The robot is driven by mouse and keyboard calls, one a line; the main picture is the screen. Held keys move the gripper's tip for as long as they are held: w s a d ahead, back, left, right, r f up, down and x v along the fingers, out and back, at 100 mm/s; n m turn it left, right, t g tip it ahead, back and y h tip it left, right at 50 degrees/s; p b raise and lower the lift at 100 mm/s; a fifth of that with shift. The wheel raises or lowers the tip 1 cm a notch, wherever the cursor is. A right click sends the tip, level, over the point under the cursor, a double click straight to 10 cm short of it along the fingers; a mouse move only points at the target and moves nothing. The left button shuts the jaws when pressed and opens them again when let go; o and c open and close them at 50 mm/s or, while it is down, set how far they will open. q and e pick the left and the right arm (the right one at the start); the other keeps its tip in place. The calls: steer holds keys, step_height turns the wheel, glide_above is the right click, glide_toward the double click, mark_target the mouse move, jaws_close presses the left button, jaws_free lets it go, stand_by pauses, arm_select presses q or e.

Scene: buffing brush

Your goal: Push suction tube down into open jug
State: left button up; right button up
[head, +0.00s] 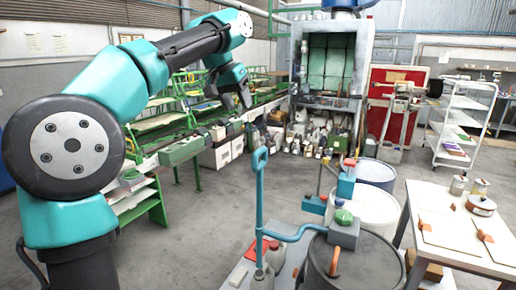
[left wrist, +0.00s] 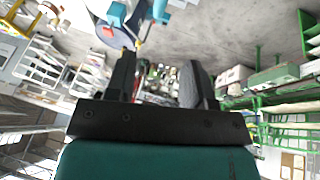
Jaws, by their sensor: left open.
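I cannot tell which one is open. I cannot make out the suction tube for certain. A blue pipe (head: 290,236) runs from the handle toward a grey box with a green knob on the dark drum. My left gripper (head: 244,102) is raised well behind and above the jugs, far from them. In the left wrist view its fingers (left wrist: 160,78) are apart with nothing between them.
A dark drum (head: 354,265), a white drum (head: 362,215) and a blue drum (head: 375,174) stand right of the jugs. A white table (head: 470,238) with cans is at the right. Green racks (head: 180,150) line the left. The floor between is clear.

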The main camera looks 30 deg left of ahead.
mark_target(259, 149)
arm_select(q)
steer(key=x, duration=1.7)
steer(key=shift+a, duration=0.1)
steer(key=shift+c, duration=0.4)
steer(key=shift+r, duration=0.1)
jaws_close()
